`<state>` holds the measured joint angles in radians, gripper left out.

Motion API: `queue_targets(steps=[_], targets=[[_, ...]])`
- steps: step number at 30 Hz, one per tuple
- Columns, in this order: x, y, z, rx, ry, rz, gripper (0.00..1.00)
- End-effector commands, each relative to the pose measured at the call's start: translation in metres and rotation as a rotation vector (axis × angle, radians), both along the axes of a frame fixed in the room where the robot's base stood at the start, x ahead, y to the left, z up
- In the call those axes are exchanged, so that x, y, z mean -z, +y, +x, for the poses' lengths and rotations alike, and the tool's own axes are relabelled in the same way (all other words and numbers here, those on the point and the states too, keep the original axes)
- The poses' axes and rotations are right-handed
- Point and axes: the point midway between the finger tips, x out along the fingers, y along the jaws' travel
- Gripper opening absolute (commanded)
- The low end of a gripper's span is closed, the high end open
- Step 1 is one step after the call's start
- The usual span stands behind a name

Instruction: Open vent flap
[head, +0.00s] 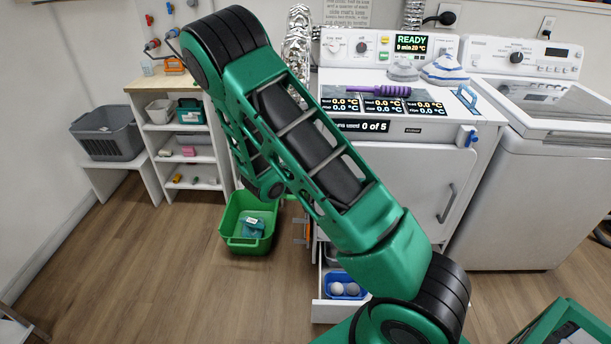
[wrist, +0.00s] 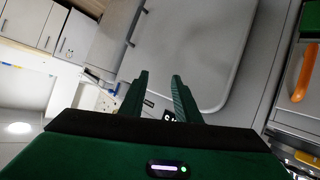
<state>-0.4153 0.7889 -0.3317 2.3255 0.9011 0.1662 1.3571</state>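I cannot make out a vent flap in either view. A crinkled silver duct (head: 298,42) rises behind the left side of the white dryer (head: 405,165), and a second silver duct (head: 413,14) shows behind its control panel. My gripper (wrist: 159,76) shows in the wrist view with its two green fingers apart and nothing between them. A large grey panel (wrist: 205,45) lies beyond the fingertips; I cannot tell how far off. In the head view my green arm crosses the middle and hides part of the dryer front; the gripper itself does not show there.
A purple brush (head: 385,90) and a striped iron-shaped object (head: 444,70) lie on the dryer top. A low drawer (head: 336,311) stands open below it. A green bin (head: 233,243) sits on the floor. A washer (head: 525,170) stands right. Floor at left is clear.

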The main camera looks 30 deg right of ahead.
Motion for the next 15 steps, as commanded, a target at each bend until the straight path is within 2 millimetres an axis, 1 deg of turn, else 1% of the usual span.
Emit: queue_targets(steps=[1, 5, 8, 12, 15], targets=[[0.008, 0.004, 0.01, -0.034, -0.018, -0.045, 0.29], [0.021, 0.016, 0.039, -0.13, -0.1, -0.145, 0.29], [0.033, 0.029, 0.061, -0.219, -0.164, -0.207, 0.29], [0.051, 0.054, 0.089, -0.362, -0.251, -0.275, 0.29], [0.066, 0.073, 0.105, -0.467, -0.305, -0.3, 0.29]])
